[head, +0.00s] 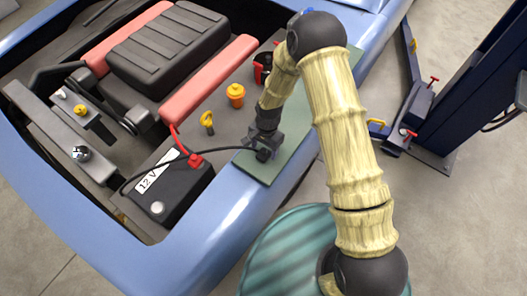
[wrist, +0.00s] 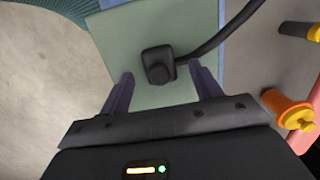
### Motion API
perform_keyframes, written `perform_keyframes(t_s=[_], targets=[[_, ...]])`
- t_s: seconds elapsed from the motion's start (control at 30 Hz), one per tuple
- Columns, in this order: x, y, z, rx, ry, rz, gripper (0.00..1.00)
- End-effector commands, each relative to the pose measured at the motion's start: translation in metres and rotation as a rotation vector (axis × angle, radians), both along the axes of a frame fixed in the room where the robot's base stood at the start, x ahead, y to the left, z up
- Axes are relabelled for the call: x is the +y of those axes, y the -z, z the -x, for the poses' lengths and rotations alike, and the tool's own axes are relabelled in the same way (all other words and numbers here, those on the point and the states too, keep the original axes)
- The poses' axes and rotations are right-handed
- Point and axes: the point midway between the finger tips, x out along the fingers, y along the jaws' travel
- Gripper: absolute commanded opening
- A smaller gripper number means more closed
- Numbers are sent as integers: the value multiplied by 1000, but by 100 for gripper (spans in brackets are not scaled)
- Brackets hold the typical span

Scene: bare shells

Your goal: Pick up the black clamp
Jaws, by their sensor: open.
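The black clamp (wrist: 158,66) lies on a green mat (wrist: 105,32) on the car's edge, with a black cable running from it. In the head view the clamp (head: 263,155) shows just below my gripper (head: 264,140). In the wrist view my gripper (wrist: 163,90) is open, with the clamp ahead of and roughly between its two fingers, nearer the left one. I see no contact between the fingers and the clamp. The cable (head: 222,149) leads left to the 12 V battery (head: 178,192).
A red clamp (head: 195,160) sits on the battery. An orange cap (head: 236,95), a yellow-handled dipstick (head: 207,121) and a red-and-black item (head: 262,68) stand left of my arm. A blue lift post (head: 470,90) stands at right. Part of the mat (head: 285,145) is bare.

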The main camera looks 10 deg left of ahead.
Motion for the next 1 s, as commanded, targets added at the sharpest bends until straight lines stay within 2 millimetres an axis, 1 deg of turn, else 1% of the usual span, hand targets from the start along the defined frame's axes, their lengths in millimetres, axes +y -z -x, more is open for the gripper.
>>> perform_keyframes(t_s=[0.13, 0.27, 0.77, 0.8, 0.87, 0.9, 0.97, 1.0], targets=[[0, 14, 2, 2, 1, 2, 64], [1, 20, 2, 0, 0, 0, 64], [1, 21, 2, 0, 0, 0, 64], [1, 21, 2, 0, 0, 0, 60], [1, 21, 2, 0, 0, 0, 48], [1, 21, 2, 0, 0, 0, 40], [1, 21, 2, 0, 0, 0, 28], [1, 21, 2, 0, 0, 0, 20]])
